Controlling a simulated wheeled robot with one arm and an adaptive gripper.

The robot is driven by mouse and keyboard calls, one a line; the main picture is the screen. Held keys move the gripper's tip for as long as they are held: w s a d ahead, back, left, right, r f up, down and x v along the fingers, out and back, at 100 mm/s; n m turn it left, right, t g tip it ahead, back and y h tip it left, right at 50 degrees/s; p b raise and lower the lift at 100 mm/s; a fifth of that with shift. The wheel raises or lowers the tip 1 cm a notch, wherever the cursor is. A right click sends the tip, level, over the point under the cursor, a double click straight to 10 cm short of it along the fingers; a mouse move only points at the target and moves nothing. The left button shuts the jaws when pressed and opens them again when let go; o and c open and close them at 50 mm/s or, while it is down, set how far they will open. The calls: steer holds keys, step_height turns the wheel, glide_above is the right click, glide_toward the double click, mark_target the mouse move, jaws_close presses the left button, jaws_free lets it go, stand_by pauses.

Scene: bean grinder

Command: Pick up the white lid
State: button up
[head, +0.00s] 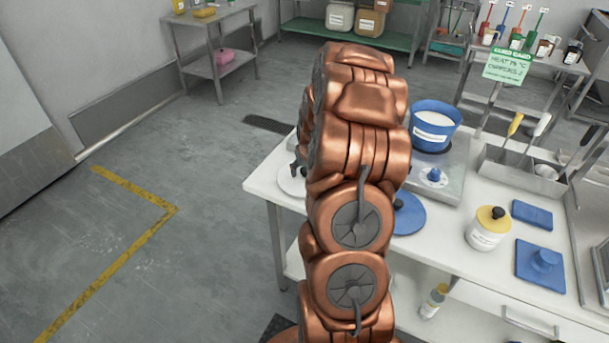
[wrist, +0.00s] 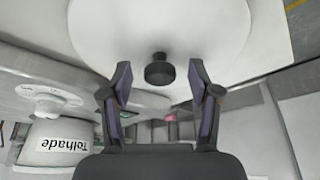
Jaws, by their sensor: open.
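The white lid (wrist: 110,30) is a round disc with a black knob (wrist: 160,72) in the wrist view. In the head view only a sliver of the white lid (head: 290,183) shows at the table's left end, left of my arm. My gripper (wrist: 159,80) is open, with one finger on each side of the knob and visible gaps between them. Whether the fingertips are level with the knob is hard to tell. In the head view my gripper is mostly hidden behind my arm.
A blue tub (head: 435,128) stands on a scale on the white table (head: 455,245). A blue lid (head: 408,215) lies right of my arm. A white jar (head: 487,230) and blue pieces sit further right. Open floor (head: 200,260) lies left.

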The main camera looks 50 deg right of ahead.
steer(key=shift+w+d+f, duration=0.1)
steer(key=shift+w+f, duration=0.05)
steer(key=shift+f, duration=0.15)
steer(key=shift+f, duration=0.1)
jaws_close()
stand_by(0.4)
